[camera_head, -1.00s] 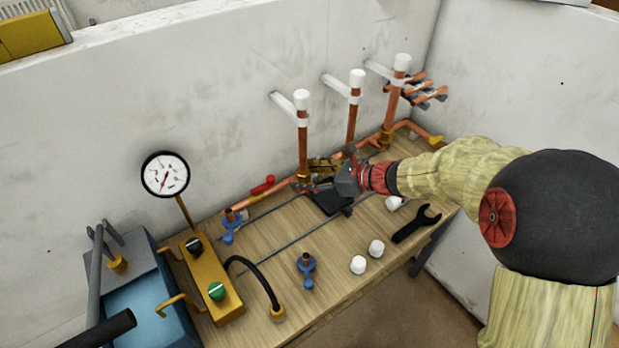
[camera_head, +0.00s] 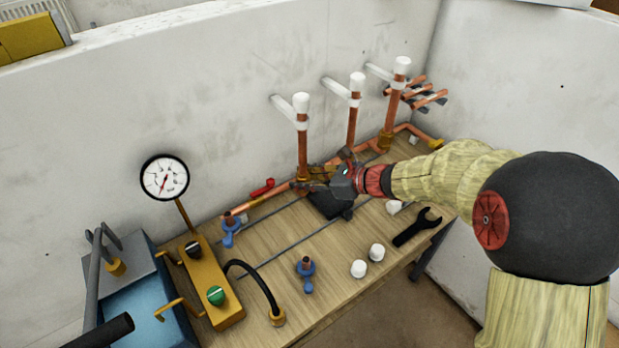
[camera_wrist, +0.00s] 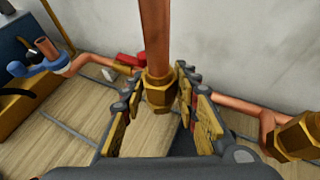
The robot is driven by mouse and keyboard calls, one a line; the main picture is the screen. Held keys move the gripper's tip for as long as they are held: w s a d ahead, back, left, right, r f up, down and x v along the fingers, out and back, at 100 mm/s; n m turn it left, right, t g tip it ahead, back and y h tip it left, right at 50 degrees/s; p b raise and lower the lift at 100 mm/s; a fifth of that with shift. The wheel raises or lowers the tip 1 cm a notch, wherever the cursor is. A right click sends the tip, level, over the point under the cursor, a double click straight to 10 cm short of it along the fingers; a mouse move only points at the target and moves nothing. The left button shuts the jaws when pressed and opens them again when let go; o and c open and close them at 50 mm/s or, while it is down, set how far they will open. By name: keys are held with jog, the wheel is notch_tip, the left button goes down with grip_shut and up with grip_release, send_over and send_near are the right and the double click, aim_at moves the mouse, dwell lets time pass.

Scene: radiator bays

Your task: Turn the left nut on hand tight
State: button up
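The left nut (camera_wrist: 158,92) is a brass hex nut at the foot of the left upright copper pipe (camera_head: 303,152). In the head view it is partly hidden by my gripper (camera_head: 312,182). In the wrist view my gripper (camera_wrist: 163,110) is open, with one brass-coloured finger pad on each side of the nut. The nut sits between the fingertips, and a gap shows on the right side. On the left the finger is close to it; I cannot tell whether it touches.
Another brass nut (camera_wrist: 300,135) and copper pipe stand close on the right. A red-handled valve (camera_head: 262,187) lies to the left. A black wrench (camera_head: 417,226) and white caps (camera_head: 376,252) lie on the bench. A gauge (camera_head: 165,177) stands left. The wall is close behind.

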jog(key=c, duration=0.3)
jog(key=shift+a+m+t+b, duration=0.1)
jog(key=shift+m+t+b, duration=0.3)
jog(key=shift+b, duration=0.05)
jog(key=o, duration=1)
jog(key=shift+h, duration=0.3)
jog(key=shift+o, duration=0.2)
jog(key=p+v, duration=0.5)
jog(key=v, duration=0.5)
